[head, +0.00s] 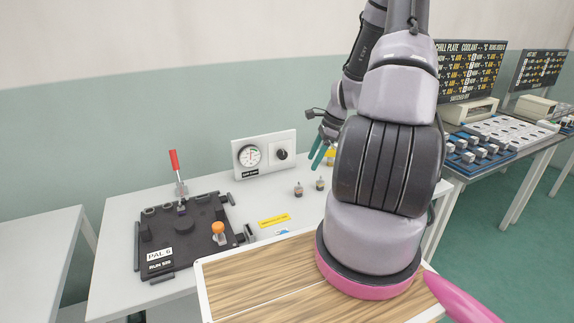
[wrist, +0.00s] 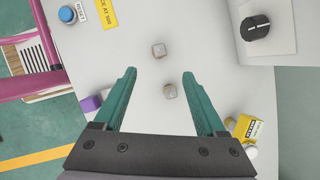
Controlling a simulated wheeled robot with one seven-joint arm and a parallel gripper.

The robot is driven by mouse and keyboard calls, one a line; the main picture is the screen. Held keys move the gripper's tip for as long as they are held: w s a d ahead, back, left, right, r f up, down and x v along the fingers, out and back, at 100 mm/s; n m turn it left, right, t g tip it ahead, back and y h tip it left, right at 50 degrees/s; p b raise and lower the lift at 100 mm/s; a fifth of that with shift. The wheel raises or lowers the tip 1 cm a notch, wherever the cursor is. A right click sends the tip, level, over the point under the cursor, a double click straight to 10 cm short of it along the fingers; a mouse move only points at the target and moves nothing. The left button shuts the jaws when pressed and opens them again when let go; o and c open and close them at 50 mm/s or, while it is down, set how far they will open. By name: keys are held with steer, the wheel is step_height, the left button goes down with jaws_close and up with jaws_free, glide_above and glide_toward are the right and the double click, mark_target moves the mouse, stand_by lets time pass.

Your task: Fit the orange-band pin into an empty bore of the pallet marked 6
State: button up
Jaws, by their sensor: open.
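The black pallet marked PAL 6 (head: 160,232) lies on the table at the left in the head view, with a red-handled lever and an orange knob on it. Which of its bores are empty is too small to tell. Two small grey pins stand on the table, one at the left (head: 298,190) and one at the right (head: 320,184). In the wrist view they show as one pin (wrist: 159,49) and another (wrist: 170,90). I cannot make out an orange band on either. My gripper (wrist: 158,72) is open and empty, with its teal fingers appearing either side of the nearer pin.
A gauge panel (head: 265,154) with a black knob stands at the back of the table. A yellow box (wrist: 252,133) and a purple object (wrist: 91,103) lie near my fingers. A blue button (wrist: 67,14) and a yellow label (wrist: 106,13) are at the wrist view's top left.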

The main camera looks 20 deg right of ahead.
mark_target(299, 183)
steer(key=x, duration=1.2)
steer(key=shift+a, duration=0.25)
jaws_close()
steer(key=shift+s, duration=0.1)
stand_by(1.1)
stand_by(0.4)
steer(key=shift+r, duration=0.45)
stand_by(1.3)
steer(key=shift+r, duration=1.8)
